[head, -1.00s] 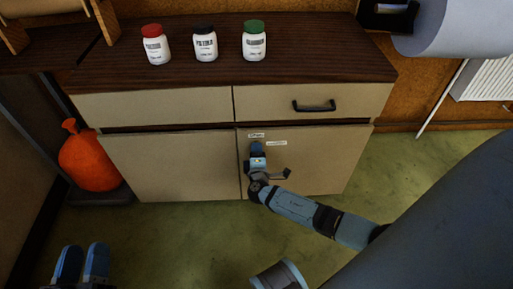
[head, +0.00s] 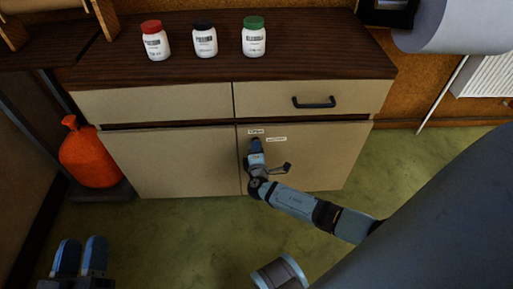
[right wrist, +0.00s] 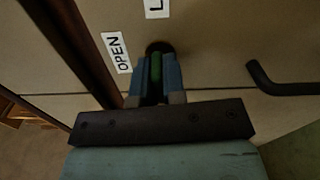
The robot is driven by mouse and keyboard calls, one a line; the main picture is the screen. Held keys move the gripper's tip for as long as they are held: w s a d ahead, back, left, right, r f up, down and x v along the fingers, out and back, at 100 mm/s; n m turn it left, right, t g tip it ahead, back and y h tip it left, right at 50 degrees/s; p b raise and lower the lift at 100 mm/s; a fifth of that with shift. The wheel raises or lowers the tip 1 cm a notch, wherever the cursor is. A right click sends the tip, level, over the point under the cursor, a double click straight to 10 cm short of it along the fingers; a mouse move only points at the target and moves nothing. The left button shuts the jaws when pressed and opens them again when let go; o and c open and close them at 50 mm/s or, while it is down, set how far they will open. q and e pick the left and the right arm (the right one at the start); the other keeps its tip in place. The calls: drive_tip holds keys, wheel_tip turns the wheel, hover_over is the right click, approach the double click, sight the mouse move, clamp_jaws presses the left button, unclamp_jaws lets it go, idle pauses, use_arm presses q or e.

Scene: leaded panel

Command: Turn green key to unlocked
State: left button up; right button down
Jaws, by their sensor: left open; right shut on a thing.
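The green key (right wrist: 155,68) sits at a dark round lock in the cabinet door, between the fingers of my right gripper (right wrist: 155,78). The fingers are shut on it and hide much of it. In the head view my right gripper (head: 255,146) is at the upper left of the right door (head: 320,165), and the key is hidden there. An OPEN label (right wrist: 117,53) is left of the lock in the wrist view. A second label (right wrist: 157,8), cut off after an L, is above it. My left gripper (head: 80,258) is open and empty at lower left.
A dark door handle (right wrist: 285,82) is right of the lock in the wrist view. The drawer above has a black handle (head: 314,103). Several lidded jars, including a green-capped one (head: 254,38), stand on the cabinet top.

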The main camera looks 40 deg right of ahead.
drive_tip(key=n+p, duration=0.1)
drive_tip(key=n, duration=0.2)
drive_tip(key=shift+r, duration=0.1)
drive_tip(key=n+p, duration=0.1)
drive_tip(key=n, duration=0.3)
drive_tip(key=shift+n+p, duration=0.35)
drive_tip(key=shift+n, duration=0.15)
drive_tip(key=n+p, duration=0.2)
drive_tip(key=n, duration=0.2)
drive_tip(key=shift+r, duration=0.1)
drive_tip(key=shift+d+n, duration=0.1)
drive_tip(key=shift+n, duration=0.7)
drive_tip(key=shift+n+p, duration=0.45)
drive_tip(key=shift+n, duration=0.05)
use_arm(q)
drive_tip(key=shift+s+a+f+g+y, duration=0.1)
drive_tip(key=shift+a+f+g+y, duration=0.35)
drive_tip(key=shift+f, duration=0.35)
drive_tip(key=shift+s+a+f+g+y, duration=0.1)
drive_tip(key=shift+a+f+g+y, duration=0.2)
drive_tip(key=shift+a+f+y, duration=0.4)
drive_tip(key=shift+a+f+g+y, duration=0.25)
drive_tip(key=shift+f+g+y, duration=0.15)
drive_tip(key=shift+f, duration=0.55)
use_arm(e)
drive_tip(key=shift+n, duration=0.3)
use_arm(q)
drive_tip(key=shift+r, duration=0.15)
use_arm(e)
drive_tip(key=shift+w, duration=0.1)
